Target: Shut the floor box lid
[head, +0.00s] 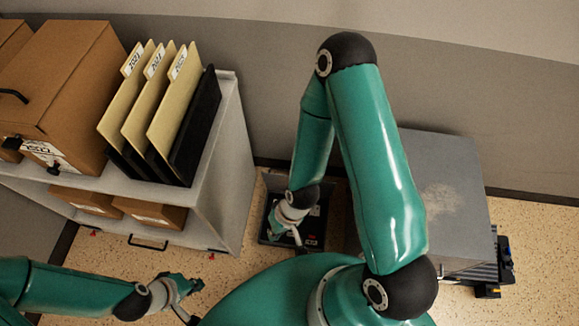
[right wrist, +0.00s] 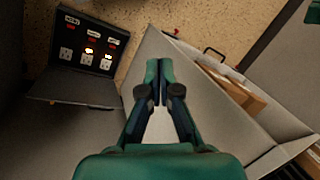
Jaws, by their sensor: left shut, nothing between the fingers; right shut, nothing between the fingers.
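The floor box (right wrist: 90,48) is a dark recess in the speckled floor with white sockets, red labels and small lit lights. Its lid (right wrist: 72,88) is a dark grey flap standing open along one edge in the right wrist view. In the head view the floor box (head: 313,240) lies between the shelf and the grey cabinet, partly hidden by my right arm. My right gripper (head: 297,238) is shut and empty above the box in the head view; its closed fingers (right wrist: 158,70) show apart from the lid in the right wrist view. My left gripper (head: 190,312) is shut and empty at lower left.
A pale shelf unit (head: 232,150) with cartons (head: 65,75) and upright folders (head: 150,95) stands at the left. A grey cabinet (head: 450,190) stands at the right. The wall (head: 260,75) is behind. Some bare floor (head: 225,272) shows in front of the shelf.

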